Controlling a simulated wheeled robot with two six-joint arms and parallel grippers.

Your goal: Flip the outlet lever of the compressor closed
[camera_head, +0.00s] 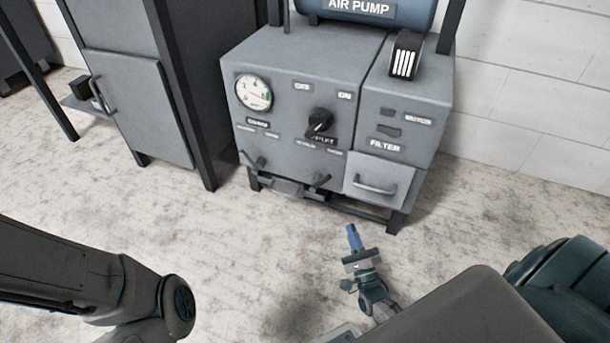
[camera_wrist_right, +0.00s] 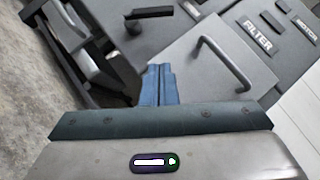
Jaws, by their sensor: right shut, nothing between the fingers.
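The grey compressor (camera_head: 290,95) stands at the back centre. A label that seems to read "OUTLET" sits on its front under a black knob (camera_head: 320,121). A dark lever (camera_head: 322,181), probably the outlet lever, sticks out low on the front below that label. A dark lever also shows at the top of the right wrist view (camera_wrist_right: 150,14); I cannot tell its setting. My right gripper (camera_head: 354,238) is shut and empty, in front of and below the compressor, apart from it. Its blue fingers (camera_wrist_right: 158,85) show in the right wrist view. My left gripper is out of view.
A second dark lever (camera_head: 257,163) is low on the left. A drawer with a handle (camera_head: 375,187) is right of the probable outlet lever. A round gauge (camera_head: 254,92) is upper left. A grey cabinet (camera_head: 135,105) stands left. Bare floor lies in front.

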